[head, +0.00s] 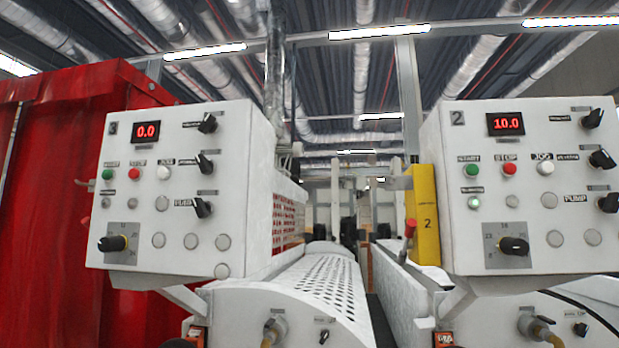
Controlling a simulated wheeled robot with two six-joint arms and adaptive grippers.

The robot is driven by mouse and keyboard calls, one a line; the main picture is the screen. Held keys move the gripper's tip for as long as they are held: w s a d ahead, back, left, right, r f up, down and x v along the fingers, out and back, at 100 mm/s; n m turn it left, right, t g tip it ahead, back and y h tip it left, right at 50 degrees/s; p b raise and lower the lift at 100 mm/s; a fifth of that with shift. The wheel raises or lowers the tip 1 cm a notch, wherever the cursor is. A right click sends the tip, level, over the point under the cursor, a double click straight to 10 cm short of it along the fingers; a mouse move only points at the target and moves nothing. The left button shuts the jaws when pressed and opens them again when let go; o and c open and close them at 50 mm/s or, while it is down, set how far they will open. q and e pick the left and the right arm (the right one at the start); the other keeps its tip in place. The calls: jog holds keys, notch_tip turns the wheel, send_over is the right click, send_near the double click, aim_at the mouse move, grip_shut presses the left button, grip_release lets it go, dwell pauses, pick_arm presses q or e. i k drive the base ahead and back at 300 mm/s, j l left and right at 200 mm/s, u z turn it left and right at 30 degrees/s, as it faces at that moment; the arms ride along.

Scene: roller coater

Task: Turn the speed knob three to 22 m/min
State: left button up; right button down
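The white control panel marked 3 (180,190) is at the left of the head view. Its red display (146,132) reads 0.0. Its speed knob (112,243) is black with a yellowish mark, on a grey scale plate at the lower left of the panel. The knob's grip lies roughly horizontal; the scale numbers are too small to read surely. Neither of my grippers is clearly visible in this view, and nothing touches the knob.
A similar panel marked 2 (530,190) is at the right, its display reading 10.0, with its own knob (514,246). White perforated machine covers (325,285) lie between the panels. A red curtain (55,200) fills the left. A yellow post (425,215) stands beside panel 2.

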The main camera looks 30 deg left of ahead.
aim_at(119, 242)
jog(key=u, duration=1.6)
